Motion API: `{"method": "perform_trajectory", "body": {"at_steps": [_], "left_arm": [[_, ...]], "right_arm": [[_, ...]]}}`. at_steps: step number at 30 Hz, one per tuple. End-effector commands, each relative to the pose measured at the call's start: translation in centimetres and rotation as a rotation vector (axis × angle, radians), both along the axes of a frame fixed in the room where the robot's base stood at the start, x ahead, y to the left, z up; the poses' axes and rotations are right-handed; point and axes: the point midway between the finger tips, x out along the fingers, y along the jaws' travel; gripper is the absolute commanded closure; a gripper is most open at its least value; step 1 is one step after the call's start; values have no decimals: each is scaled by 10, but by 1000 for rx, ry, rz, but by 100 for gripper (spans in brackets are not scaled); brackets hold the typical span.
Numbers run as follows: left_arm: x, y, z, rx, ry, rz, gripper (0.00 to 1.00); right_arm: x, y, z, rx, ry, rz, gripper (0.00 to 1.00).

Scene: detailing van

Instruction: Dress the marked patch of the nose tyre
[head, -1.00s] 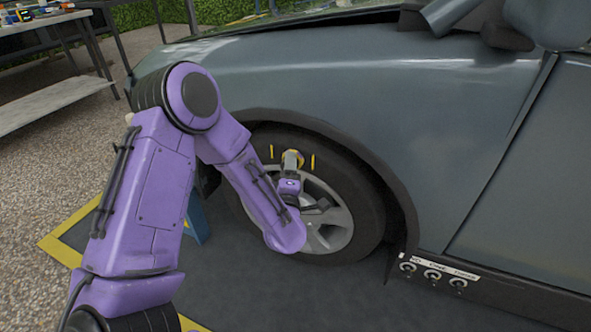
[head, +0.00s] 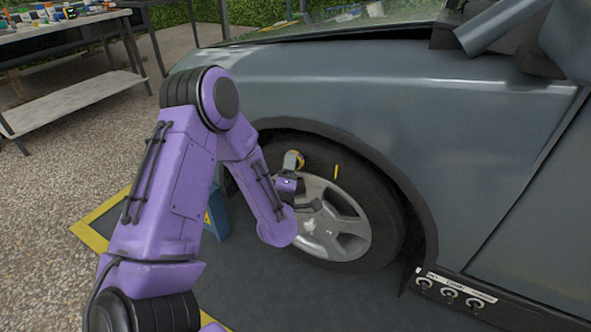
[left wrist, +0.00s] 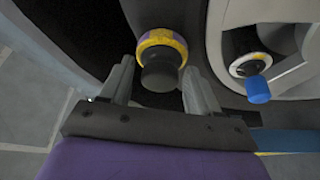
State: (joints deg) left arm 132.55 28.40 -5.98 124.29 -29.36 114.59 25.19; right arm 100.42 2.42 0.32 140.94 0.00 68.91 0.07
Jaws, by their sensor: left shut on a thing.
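The nose tyre (head: 388,225) is black around a silver wheel (head: 345,230). A yellow mark (head: 337,171) stands on its upper sidewall; no second mark shows now. My left gripper (head: 289,177) is at the tyre's upper left, shut on an applicator (head: 293,160) with a yellow band. In the left wrist view my fingers (left wrist: 160,88) stand either side of the applicator's black grip (left wrist: 159,72), with a yellow and purple band beyond it. The applicator's far face is hidden, so I cannot tell whether it touches the rubber. My right gripper is out of view.
The grey car body (head: 340,90) overhangs the tyre. A blue stand (head: 217,212) is partly behind my arm. Knobs labelled on a panel (head: 450,291) sit low right. A table with bottles (head: 70,27) is far left. A blue-tipped part (left wrist: 258,89) sticks out near the wheel.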

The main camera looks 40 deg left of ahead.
Motion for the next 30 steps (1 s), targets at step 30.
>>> {"method": "perform_trajectory", "body": {"at_steps": [30], "left_arm": [[17, -65, 1, 2, -6, -13, 73]], "right_arm": [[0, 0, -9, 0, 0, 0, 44]]}}
